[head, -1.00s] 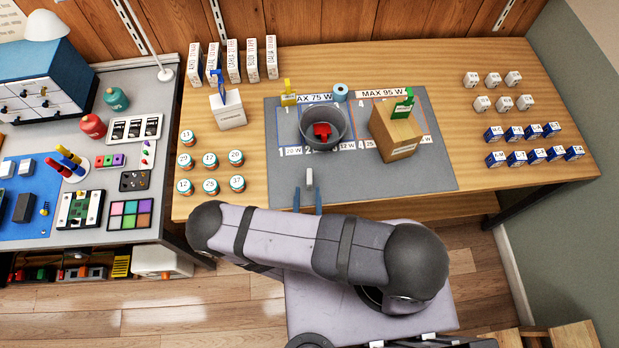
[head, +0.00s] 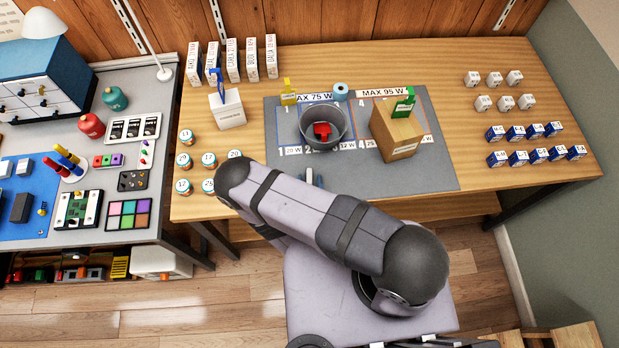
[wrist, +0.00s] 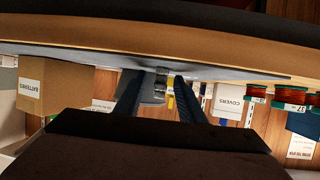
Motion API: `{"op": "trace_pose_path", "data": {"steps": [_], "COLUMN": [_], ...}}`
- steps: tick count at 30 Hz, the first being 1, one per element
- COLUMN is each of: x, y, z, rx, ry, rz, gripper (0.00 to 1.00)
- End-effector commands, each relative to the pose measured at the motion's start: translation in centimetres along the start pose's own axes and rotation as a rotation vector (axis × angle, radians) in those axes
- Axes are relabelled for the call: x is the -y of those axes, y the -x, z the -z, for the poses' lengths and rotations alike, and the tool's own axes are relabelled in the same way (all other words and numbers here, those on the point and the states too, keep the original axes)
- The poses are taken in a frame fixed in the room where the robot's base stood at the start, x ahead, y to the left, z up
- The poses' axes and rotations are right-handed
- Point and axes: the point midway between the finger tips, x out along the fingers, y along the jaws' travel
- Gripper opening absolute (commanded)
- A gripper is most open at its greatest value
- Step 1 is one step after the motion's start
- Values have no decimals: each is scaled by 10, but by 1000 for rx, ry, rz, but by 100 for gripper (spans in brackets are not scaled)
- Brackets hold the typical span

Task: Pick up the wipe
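A small pale block, which may be the wipe (wrist: 162,77), shows in the wrist view between my fingertips, near the mat's front edge. It is too small to identify surely, and in the head view my fingers and arm mostly hide it. My gripper (head: 314,179) is at the front edge of the grey mat. In the wrist view its two dark blue fingers (wrist: 160,88) stand apart, one on either side of the block. I cannot make out contact with it.
A grey bin (head: 338,128) with a red thing inside stands behind my gripper on the grey mat (head: 440,165). A cardboard box (head: 385,125) is to its right, a white box (head: 227,110) to the left.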

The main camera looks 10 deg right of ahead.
Motion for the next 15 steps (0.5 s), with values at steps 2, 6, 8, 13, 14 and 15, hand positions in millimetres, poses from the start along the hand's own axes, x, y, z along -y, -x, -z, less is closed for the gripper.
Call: {"op": "trace_pose_path", "data": {"steps": [2, 6, 8, 13, 14, 15], "x": [0, 0, 0, 0, 0, 0], "y": [0, 0, 0, 0, 0, 0], "z": [0, 0, 0, 0, 0, 0], "rx": [-1, -1, -1, 0, 0, 0], "ry": [0, 0, -1, -1, -1, -1], "rz": [1, 1, 1, 1, 1, 1], "gripper": [36, 36, 26, 0, 0, 0]}}
